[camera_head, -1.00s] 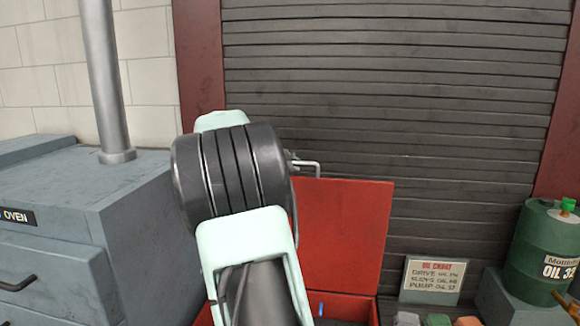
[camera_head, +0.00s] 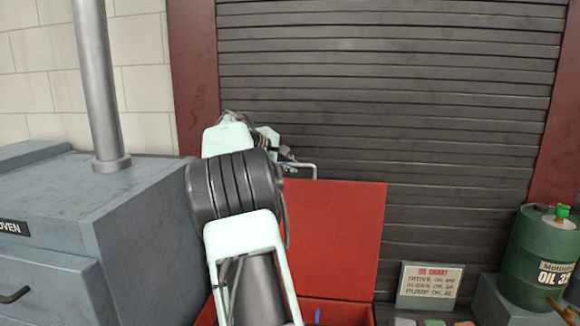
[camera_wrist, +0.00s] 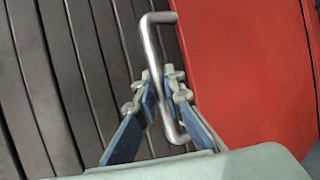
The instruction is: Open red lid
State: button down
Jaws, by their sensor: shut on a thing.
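The red lid (camera_head: 335,240) stands raised, nearly upright, at the back of a red box (camera_head: 335,311) in the head view. It also shows as a red panel in the wrist view (camera_wrist: 255,70). A bent metal handle (camera_wrist: 152,60) sits at the lid's edge, and its end sticks out above the lid in the head view (camera_head: 303,166). My gripper (camera_wrist: 165,92) is shut on the handle, with blue-padded fingers on both sides of it. In the head view my arm hides most of the gripper and the lid's left part.
A grey oven cabinet (camera_head: 130,205) with a pipe (camera_head: 95,80) stands at the left. A dark slatted shutter (camera_head: 400,100) is close behind the lid. An oil chart sign (camera_head: 430,284) and a green oil drum (camera_head: 540,262) stand at the right.

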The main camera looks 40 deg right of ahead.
jog(key=shift+r, duration=0.1)
jog(key=c, duration=2)
grip_release()
jog(key=shift+a, duration=0.1)
jog(key=v, duration=1.1)
jog(key=shift+s+a+r, duration=0.1)
jog(key=shift+a+r, duration=0.1)
jog(key=shift+a, duration=0.15)
